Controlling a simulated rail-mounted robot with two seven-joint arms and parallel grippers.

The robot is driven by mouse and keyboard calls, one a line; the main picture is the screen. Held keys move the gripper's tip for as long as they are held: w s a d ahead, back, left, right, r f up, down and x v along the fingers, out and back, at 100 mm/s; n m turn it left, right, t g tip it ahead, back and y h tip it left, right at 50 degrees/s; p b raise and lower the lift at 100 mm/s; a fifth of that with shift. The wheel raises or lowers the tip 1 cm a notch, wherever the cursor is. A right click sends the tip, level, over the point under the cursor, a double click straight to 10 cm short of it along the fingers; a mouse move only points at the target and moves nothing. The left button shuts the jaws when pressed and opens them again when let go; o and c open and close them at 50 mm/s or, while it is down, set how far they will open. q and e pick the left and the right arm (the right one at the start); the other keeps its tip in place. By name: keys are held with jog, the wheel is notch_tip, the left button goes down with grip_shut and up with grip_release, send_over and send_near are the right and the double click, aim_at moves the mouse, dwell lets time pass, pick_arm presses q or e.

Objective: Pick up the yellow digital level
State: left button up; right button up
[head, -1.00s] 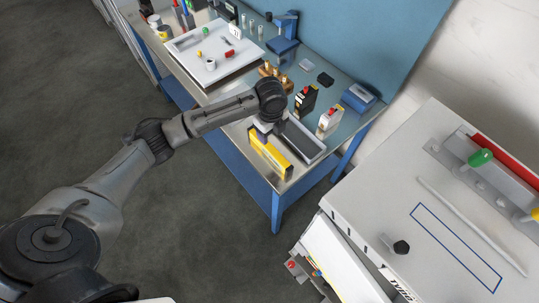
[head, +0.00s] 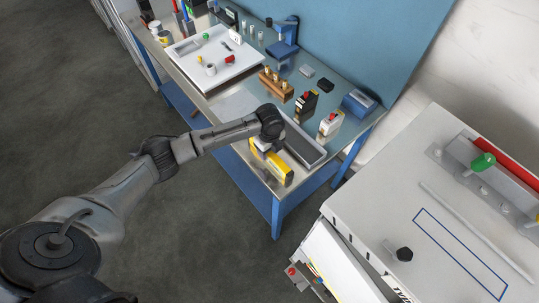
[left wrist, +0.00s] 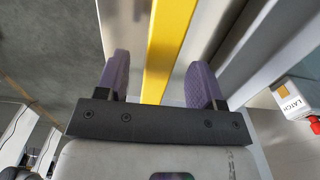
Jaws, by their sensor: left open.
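The yellow digital level (head: 272,165) lies on the bench top near its front right corner, in front of a grey tray. My left gripper (head: 266,144) is over its far-left end in the head view, and the arm hides part of that end. In the left wrist view the level (left wrist: 166,45) runs as a yellow bar between the two purple fingers of my left gripper (left wrist: 158,80). The fingers are open, one on each side, with a visible gap to the bar. My right gripper is in neither view.
The grey tray (head: 318,155) lies close behind the level. A grey-topped cabinet (head: 385,195) is at the right.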

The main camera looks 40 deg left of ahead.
aim_at(270, 154)
pick_arm(q)
jog(key=shift+f, duration=1.7)
grip_shut()
jog(key=shift+r, duration=0.1)
